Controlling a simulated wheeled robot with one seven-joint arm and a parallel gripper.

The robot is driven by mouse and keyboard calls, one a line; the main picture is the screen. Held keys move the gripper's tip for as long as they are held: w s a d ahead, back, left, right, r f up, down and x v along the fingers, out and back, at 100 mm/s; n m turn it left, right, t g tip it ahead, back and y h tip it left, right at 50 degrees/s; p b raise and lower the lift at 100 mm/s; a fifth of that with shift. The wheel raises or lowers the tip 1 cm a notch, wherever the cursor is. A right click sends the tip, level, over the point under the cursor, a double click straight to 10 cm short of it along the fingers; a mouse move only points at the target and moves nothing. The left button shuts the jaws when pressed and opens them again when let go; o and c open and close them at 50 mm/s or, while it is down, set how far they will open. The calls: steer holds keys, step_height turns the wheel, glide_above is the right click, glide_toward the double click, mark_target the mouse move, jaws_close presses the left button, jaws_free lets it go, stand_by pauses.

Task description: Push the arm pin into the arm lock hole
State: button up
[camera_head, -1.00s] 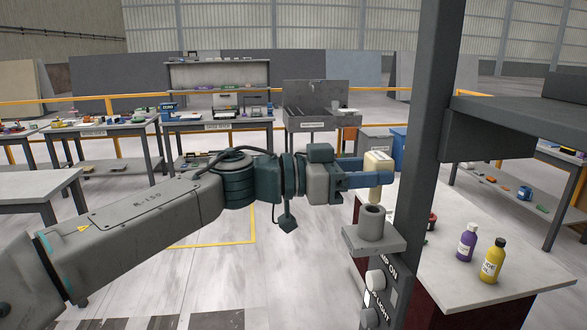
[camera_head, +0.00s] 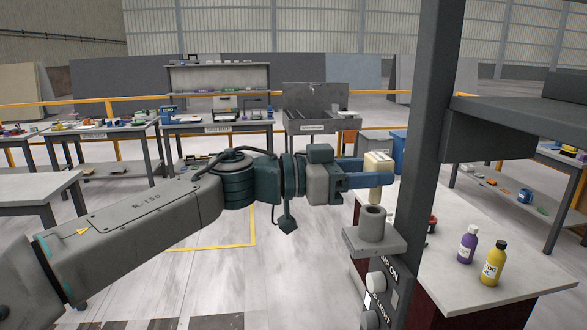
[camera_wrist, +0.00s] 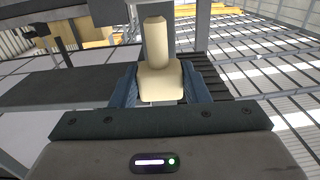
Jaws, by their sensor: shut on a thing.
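The arm pin is cream, with a blocky head (camera_head: 378,162) and a round shaft (camera_head: 375,194) pointing down. My gripper (camera_head: 382,174) has blue fingers shut on the head, which also shows in the wrist view (camera_wrist: 160,84). The shaft (camera_wrist: 157,42) sticks out beyond the fingers there. The arm lock hole is in the top of a short grey cylinder (camera_head: 371,226) on a bracket (camera_head: 366,245). In the head view the shaft's lower end is just above the cylinder's rim. The pin looks upright and outside the hole. Depth alignment cannot be told.
A dark grey post (camera_head: 427,130) rises close to the right of the cylinder. A panel with knobs (camera_head: 376,290) is below the bracket. A pale table (camera_head: 500,280) behind carries a purple bottle (camera_head: 468,243) and a yellow bottle (camera_head: 492,264). Open floor lies left of the post.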

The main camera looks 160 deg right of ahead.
mark_target(362, 211)
steer(key=shift+f+b, duration=2.85)
steer(key=shift+b, duration=0.25)
steer(key=o, duration=1.2)
steer(key=shift+d, duration=0.1)
steer(key=b+v, duration=0.3)
steer(key=v, duration=1)
steer(key=shift+w+d, duration=0.25)
